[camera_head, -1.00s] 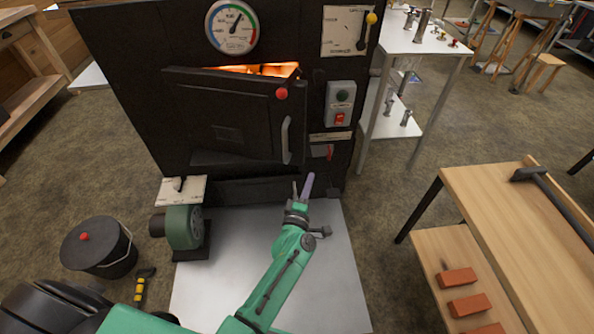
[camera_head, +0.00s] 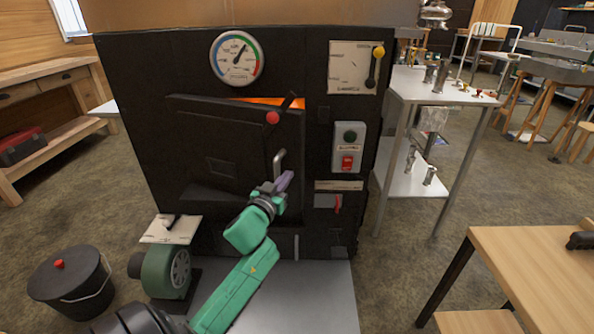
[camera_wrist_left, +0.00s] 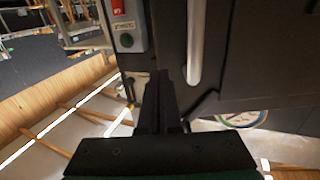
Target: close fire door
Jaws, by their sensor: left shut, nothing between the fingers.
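The black fire door (camera_head: 235,150) of the evaporator's firebox stands ajar in the head view. An orange glow shows along its top edge. A red knob (camera_head: 272,118) sits near its upper right corner. Its upright metal handle (camera_head: 279,158) is partly hidden by my left gripper (camera_head: 284,181), which is just below and in front of it. In the left wrist view, my gripper's dark fingers (camera_wrist_left: 158,98) are shut and empty, and the pale handle (camera_wrist_left: 195,42) stands beside them to the right. I cannot tell whether they touch it. My right gripper is not in view.
A switch box (camera_head: 348,147) with green and red buttons is right of the door. A green blower (camera_head: 168,270) stands low at left, with a lidded black bucket (camera_head: 72,285) beside it. A white side table (camera_head: 430,88) and a wooden bench (camera_head: 530,265) are at right.

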